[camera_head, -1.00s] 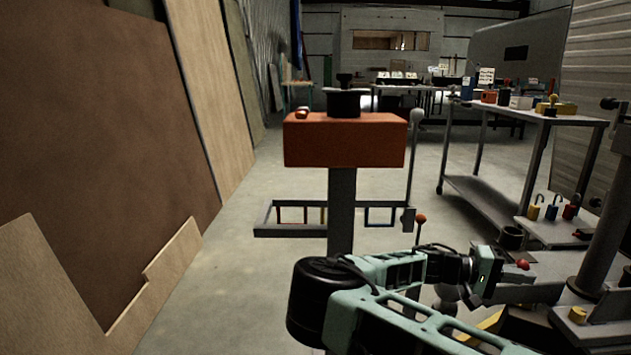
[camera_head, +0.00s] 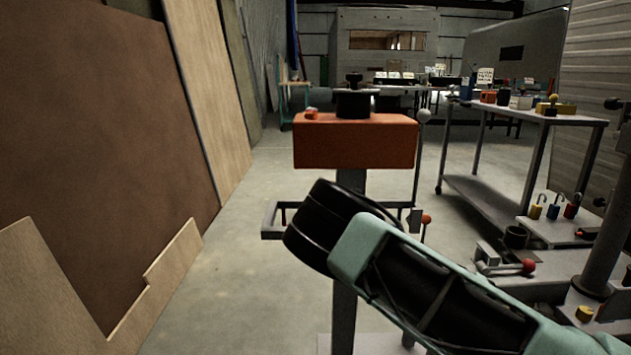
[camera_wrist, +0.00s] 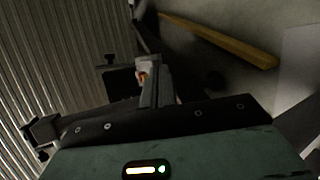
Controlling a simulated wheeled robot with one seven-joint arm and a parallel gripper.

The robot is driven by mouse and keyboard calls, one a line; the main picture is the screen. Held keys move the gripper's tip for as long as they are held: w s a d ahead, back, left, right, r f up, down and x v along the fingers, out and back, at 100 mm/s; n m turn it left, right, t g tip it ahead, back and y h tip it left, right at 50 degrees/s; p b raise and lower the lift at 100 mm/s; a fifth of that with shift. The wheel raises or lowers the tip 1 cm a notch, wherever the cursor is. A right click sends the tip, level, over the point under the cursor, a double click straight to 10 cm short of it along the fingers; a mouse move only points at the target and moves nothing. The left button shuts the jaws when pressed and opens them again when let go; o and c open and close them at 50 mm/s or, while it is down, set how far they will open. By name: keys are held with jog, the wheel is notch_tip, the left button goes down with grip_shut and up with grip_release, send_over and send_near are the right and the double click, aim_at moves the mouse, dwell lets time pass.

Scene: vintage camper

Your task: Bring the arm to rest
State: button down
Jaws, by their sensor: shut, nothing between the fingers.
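My arm (camera_head: 420,275) fills the lower right of the head view. Its pale green and black link runs from the middle down to the bottom right corner. My gripper is out of sight in the head view. In the wrist view my gripper (camera_wrist: 157,88) shows above its dark rail and green body, with its fingers together and nothing held. A small grey piece with an orange spot shows just beyond the fingers; I cannot tell what it is.
An orange box (camera_head: 356,142) on a post, with a black knob (camera_head: 353,103) on top, stands behind my arm. A bench with a red-knobbed lever (camera_head: 528,267) and padlocks (camera_head: 553,211) is at right. A cart (camera_head: 540,109) stands behind it. Brown panels (camera_head: 95,130) lean at left. Open floor (camera_head: 225,290) lies between.

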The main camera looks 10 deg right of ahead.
jog(key=s+a+n+t+y, duration=0.2)
jog(key=a+y, duration=0.2)
jog(key=a, duration=0.7)
jog(key=s+a+n+t+y, duration=0.1)
jog(key=s+a+n+y, duration=0.2)
jog(key=a, duration=0.9)
jog(key=s+a+r+n+t+y, duration=0.45)
jog(key=s+a+r+n, duration=0.45)
jog(key=a+r, duration=0.6)
notch_tip(320, 180, up, 39)
jog(key=s+m+p, duration=0.1)
jog(key=p, duration=3.7)
jog(key=shift+s+d+f, duration=0.15)
jog(key=shift+s+d, duration=0.15)
jog(key=shift+d, duration=0.1)
jog(key=shift+t, duration=0.25)
